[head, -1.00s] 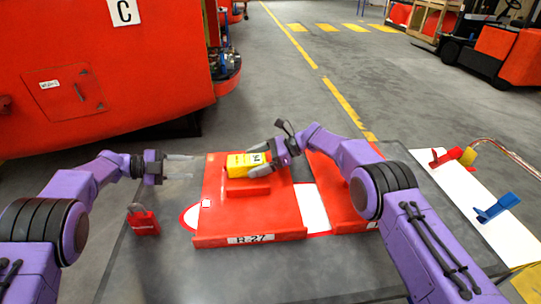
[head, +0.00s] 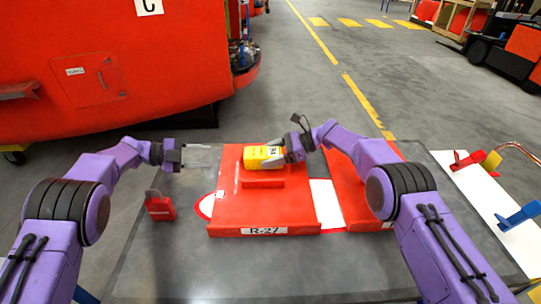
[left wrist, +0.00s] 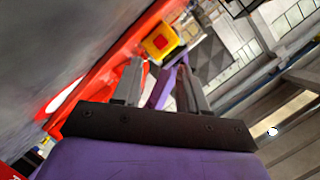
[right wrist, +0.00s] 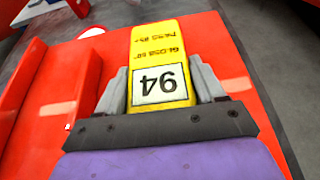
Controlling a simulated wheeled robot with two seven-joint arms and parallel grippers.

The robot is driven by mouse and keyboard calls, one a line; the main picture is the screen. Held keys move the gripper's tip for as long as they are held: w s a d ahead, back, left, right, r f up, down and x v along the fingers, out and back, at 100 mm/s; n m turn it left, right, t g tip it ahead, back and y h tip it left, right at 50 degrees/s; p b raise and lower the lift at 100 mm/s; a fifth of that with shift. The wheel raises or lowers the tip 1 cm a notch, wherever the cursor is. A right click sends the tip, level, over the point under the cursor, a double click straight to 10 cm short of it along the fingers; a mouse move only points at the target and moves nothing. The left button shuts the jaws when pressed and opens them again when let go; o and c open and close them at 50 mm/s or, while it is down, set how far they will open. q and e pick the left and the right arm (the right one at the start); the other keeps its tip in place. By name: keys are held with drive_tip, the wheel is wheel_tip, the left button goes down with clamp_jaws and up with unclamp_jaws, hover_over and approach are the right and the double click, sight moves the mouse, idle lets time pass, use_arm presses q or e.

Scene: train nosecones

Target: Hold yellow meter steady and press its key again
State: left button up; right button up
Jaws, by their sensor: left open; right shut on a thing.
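The yellow meter (head: 262,158) lies on the red panel marked R-27 (head: 265,213), beside the panel's raised red bar. It carries a white label reading 94, clear in the right wrist view (right wrist: 160,85). My right gripper (head: 285,158) is shut on the meter's near end, one finger on each side of the label. My left gripper (head: 208,156) is open and empty, left of the meter and apart from it.
A red padlock (head: 159,206) stands on the grey table left of the panel. A second red panel (head: 345,185) lies to the right. A white board (head: 482,200) with red, yellow and blue clips is at the far right. A large red nosecone (head: 110,70) stands behind.

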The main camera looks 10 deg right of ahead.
sight(228, 166)
use_arm(q)
drive_tip(key=shift+f, duration=0.15)
idle(0.3)
clamp_jaws()
idle(1.5)
wheel_tip(228, 166, up, 5)
drive_tip(key=t, duration=0.1)
drive_tip(key=f+m+t+y, duration=0.1)
drive_tip(key=f, duration=0.1)
drive_tip(key=w+f+m+t+y, duration=0.1)
drive_tip(key=f+m+t, duration=0.1)
drive_tip(key=a+f+m+t+y, duration=0.1)
drive_tip(key=f, duration=0.1)
drive_tip(key=shift+w+f, duration=0.2)
drive_tip(key=shift+f, duration=0.05)
drive_tip(key=shift+w+a+f+m+y, duration=0.15)
drive_tip(key=shift+a+f+m+y, duration=0.05)
drive_tip(key=shift+m+y, duration=0.3)
drive_tip(key=d, duration=0.8)
drive_tip(key=shift+s+d, duration=0.35)
idle(0.5)
